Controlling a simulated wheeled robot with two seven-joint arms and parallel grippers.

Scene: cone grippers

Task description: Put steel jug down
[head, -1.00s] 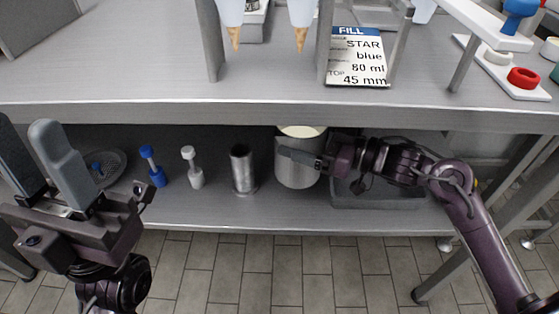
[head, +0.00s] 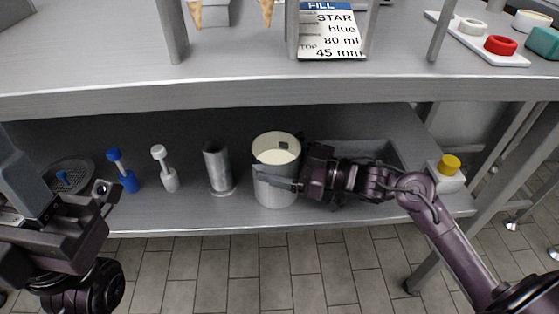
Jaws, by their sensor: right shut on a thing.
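The steel jug (head: 272,188) is a wide grey cylinder with a cream-coloured content showing at its open top. It is upright at the lower shelf (head: 200,212), near the front edge. My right gripper (head: 277,181) comes from the right and is shut on the jug, one finger lying across its front. I cannot tell whether the jug's base touches the shelf. My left gripper (head: 20,190) is at the left edge, apart from the jug. One of its fingers shows and the rest is cut off by the frame; the fingers stood apart a second ago.
Left of the jug stand a steel tube (head: 218,169), a white plunger-like tool (head: 165,168), a blue one (head: 122,171) and a round strainer (head: 75,176). A grey tray (head: 385,151) lies behind my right arm, beside a yellow-topped item (head: 450,166). The worktop (head: 230,75) overhangs the shelf.

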